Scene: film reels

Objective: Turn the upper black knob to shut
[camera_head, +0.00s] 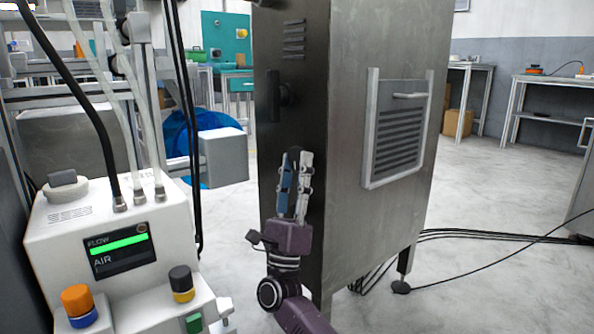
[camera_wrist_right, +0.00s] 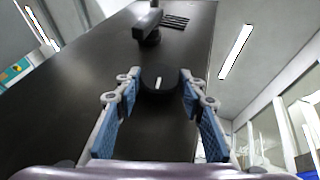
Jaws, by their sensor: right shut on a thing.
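A round black knob (camera_wrist_right: 160,84) with a short white mark sits on the dark face of the metal cabinet (camera_head: 345,60). The mark stands nearly upright, leaning slightly right in the right wrist view. My right gripper (camera_head: 297,157) reaches up to that face, and its blue-padded fingers (camera_wrist_right: 160,92) are on either side of the knob, shut on it. In the head view the knob is mostly hidden behind the fingers. Above it on the same face is a black handle-like part (camera_head: 284,97), also in the right wrist view (camera_wrist_right: 149,24). My left gripper is not in view.
A white machine (camera_head: 60,238) with a green-lit display, an orange knob (camera_head: 76,299) and a black-and-yellow knob (camera_head: 181,283) stands at left. Black cables (camera_head: 470,235) run across the floor at right. Open floor lies right of the cabinet.

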